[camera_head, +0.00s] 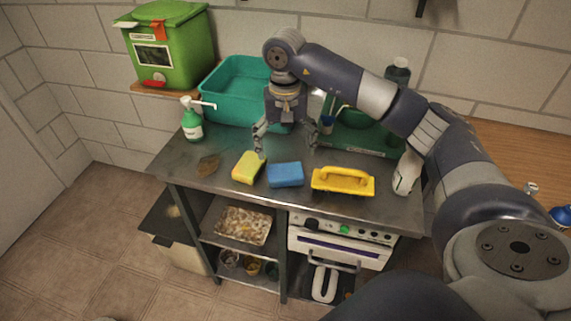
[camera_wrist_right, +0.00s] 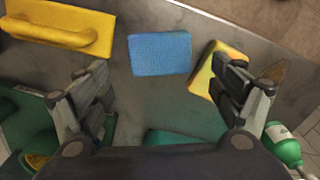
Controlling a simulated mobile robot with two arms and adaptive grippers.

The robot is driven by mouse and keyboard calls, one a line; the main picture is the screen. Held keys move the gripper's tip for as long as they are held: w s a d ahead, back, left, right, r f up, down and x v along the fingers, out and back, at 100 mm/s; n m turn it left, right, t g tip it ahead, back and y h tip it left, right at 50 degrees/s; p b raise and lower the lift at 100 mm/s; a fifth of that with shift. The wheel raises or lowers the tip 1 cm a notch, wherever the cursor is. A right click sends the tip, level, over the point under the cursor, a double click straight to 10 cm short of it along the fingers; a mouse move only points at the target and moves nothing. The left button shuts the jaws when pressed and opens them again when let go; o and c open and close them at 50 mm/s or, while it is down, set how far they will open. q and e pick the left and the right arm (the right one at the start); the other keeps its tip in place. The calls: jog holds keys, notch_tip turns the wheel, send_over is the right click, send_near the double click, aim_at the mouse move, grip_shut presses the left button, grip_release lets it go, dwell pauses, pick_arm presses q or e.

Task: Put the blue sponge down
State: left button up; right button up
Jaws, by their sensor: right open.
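The blue sponge (camera_head: 285,174) lies flat on the grey metal worktop (camera_head: 215,189), between a yellow sponge (camera_head: 249,168) and a yellow-handled float (camera_head: 343,181). In the right wrist view the blue sponge (camera_wrist_right: 160,53) shows at upper middle, beyond the fingers and apart from them. My right gripper (camera_head: 286,150) is open and empty, above the worktop just behind the blue sponge. Its spread fingers (camera_wrist_right: 160,95) also show in the right wrist view, with the right-hand finger overlapping the yellow sponge (camera_wrist_right: 213,69) in the picture. My left gripper is not in view.
A teal basin (camera_head: 229,92) stands at the back left, beside a green pump bottle (camera_head: 192,122). A brown leaf-like piece (camera_head: 208,165) lies at the left.

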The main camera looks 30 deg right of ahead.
notch_tip(320, 180, up, 4)
jog(key=shift+r, duration=0.1)
